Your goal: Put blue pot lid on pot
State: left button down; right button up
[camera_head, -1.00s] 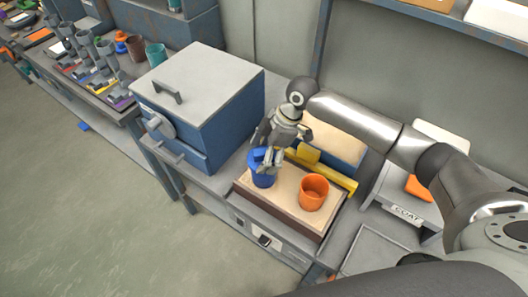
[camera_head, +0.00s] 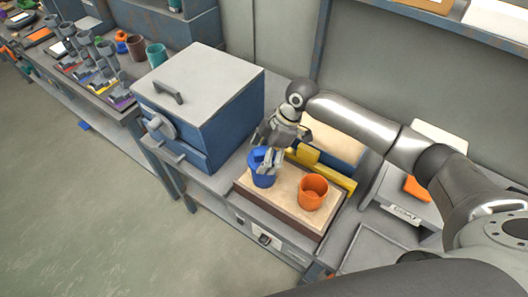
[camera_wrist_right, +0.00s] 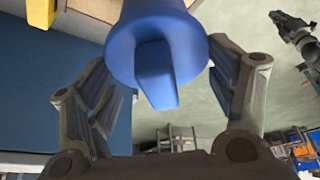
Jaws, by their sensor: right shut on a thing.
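The blue pot (camera_head: 262,181) stands on the tan-topped board, left of an orange pot (camera_head: 313,192). The blue lid with its block-shaped handle (camera_wrist_right: 156,75) shows large in the right wrist view, in line with the blue pot body (camera_wrist_right: 150,12) beyond it; whether it is fully seated I cannot tell. My right gripper (camera_head: 270,160) is at the top of the blue pot, shut on the blue lid and hiding part of it. A dark jointed shape (camera_wrist_right: 297,35) at the right of the wrist view looks like my left gripper; its jaws are unclear.
A blue furnace box with a grey top (camera_head: 195,75) stands left of the board (camera_head: 285,192). A yellow bar (camera_head: 330,175) lies along the board's back edge. A grey stand labelled "COAT" (camera_head: 405,214) is at the right. Open floor lies at the left front.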

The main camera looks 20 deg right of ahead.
jog(key=shift+f, duration=0.55)
dwell(0.4)
jog(key=o, duration=0.7)
jog(key=p+v, duration=0.9)
jog(key=v, duration=0.2)
dwell(0.6)
jog(key=shift+s, duration=0.1)
